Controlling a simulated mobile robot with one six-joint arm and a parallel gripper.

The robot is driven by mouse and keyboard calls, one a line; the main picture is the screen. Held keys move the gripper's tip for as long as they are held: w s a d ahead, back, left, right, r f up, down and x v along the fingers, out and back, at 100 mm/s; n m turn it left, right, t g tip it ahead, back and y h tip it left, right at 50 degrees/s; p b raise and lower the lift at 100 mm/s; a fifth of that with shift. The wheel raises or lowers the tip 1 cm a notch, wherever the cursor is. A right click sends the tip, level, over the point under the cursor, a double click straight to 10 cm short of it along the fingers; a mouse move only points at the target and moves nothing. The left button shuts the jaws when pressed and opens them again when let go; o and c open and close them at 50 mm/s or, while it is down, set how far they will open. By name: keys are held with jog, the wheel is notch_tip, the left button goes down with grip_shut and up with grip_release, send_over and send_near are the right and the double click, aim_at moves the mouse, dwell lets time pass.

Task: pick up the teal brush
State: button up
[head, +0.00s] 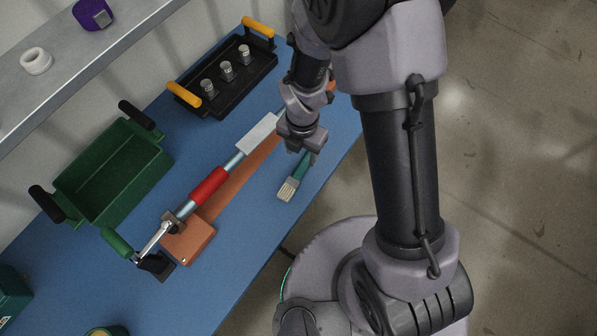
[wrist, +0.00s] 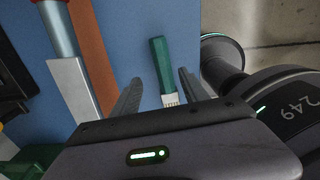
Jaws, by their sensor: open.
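The teal brush (head: 295,178) lies on the blue table near its right edge, its pale bristles toward the lower left in the head view. My gripper (head: 304,148) is over the handle end and hides part of it there. In the wrist view, the brush's teal handle (wrist: 160,62) shows beyond and between the two fingers of my open gripper (wrist: 160,88). The pale end of the brush is partly hidden by the gripper body. Nothing is held. I cannot tell the exact height of the fingers above the brush.
Left of the brush is a pipe with a red sleeve (head: 208,185) on an orange-brown base (head: 190,240). A green open bin (head: 110,175) and a black tray (head: 225,80) with several metal fittings stand farther left and back. The blue table (head: 245,235) is clear below the brush.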

aim_at(303, 164)
jog(key=f+b, duration=0.2)
jog(key=f, duration=0.1)
jog(key=f+b, duration=0.1)
jog(key=f, duration=0.1)
jog(key=shift+s+d+f, duration=0.2)
jog(key=shift+s+d, duration=0.05)
jog(key=shift+s, duration=0.15)
jog(key=shift+w+f, duration=0.1)
jog(key=shift+f, duration=0.2)
jog(key=shift+r, duration=0.2)
jog(key=shift+c, duration=0.2)
grip_shut()
